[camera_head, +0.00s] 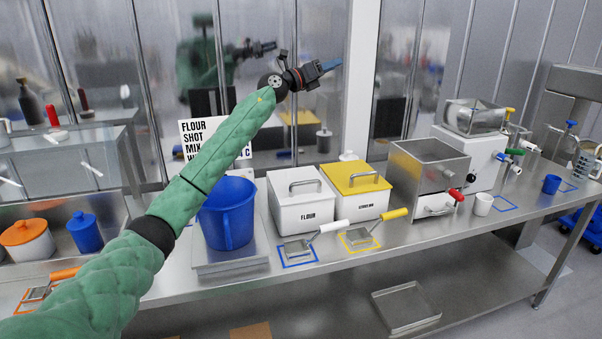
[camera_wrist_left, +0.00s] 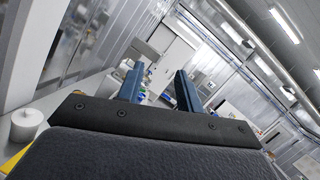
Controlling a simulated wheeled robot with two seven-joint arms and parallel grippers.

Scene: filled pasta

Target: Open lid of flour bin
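The flour bin (camera_head: 303,214) is a white box labelled FLOUR, standing on the steel table in the head view. Its lid (camera_head: 299,184) is light with a metal bar handle and lies closed on top. My left gripper (camera_head: 330,66) is raised above and behind the bin, in front of the glass, and its blue fingers point right. In the left wrist view the two blue fingers (camera_wrist_left: 158,88) stand apart with nothing between them. The flour bin is not seen in the wrist view. My right gripper is not in view.
A yellow-lidded bin (camera_head: 360,205) stands right of the flour bin. A blue jug (camera_head: 226,215) sits on a scale at its left. Scoops with a white handle (camera_head: 334,226) and a yellow handle (camera_head: 395,213) lie in front. A steel machine (camera_head: 428,165) stands further right.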

